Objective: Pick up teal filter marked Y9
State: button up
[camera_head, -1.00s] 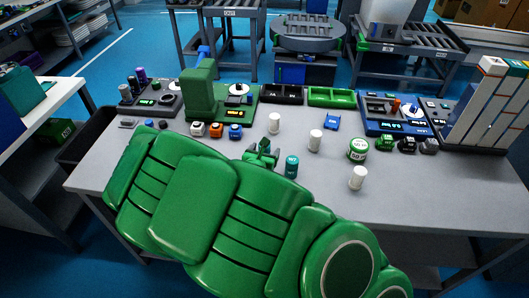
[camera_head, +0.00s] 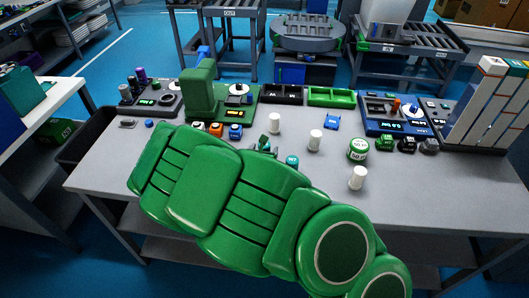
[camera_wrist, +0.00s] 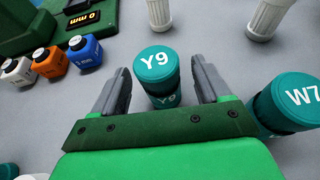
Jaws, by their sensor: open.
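The teal filter marked Y9 (camera_wrist: 156,72) stands upright on the grey table in the wrist view. My gripper (camera_wrist: 160,82) is open, with one finger on each side of the Y9 filter and a gap showing on both sides. In the head view my gripper (camera_head: 264,143) is mostly hidden behind my green arm, and I cannot make out the Y9 filter there. A second teal filter, marked W7 (camera_wrist: 288,104), stands to the right of my gripper in the wrist view. A teal filter top (camera_head: 292,160) shows in the head view beside my arm.
White filters (camera_head: 316,140) stand behind and to the right. White, orange and blue small blocks (camera_wrist: 48,62) sit left of my gripper, near a green device (camera_head: 200,95). A green-and-white can (camera_head: 358,150) stands to the right.

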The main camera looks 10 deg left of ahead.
jog(key=shift+x, duration=1.55)
jog(key=shift+r, duration=0.1)
jog(key=c, duration=1.1)
jog(key=shift+r, duration=0.1)
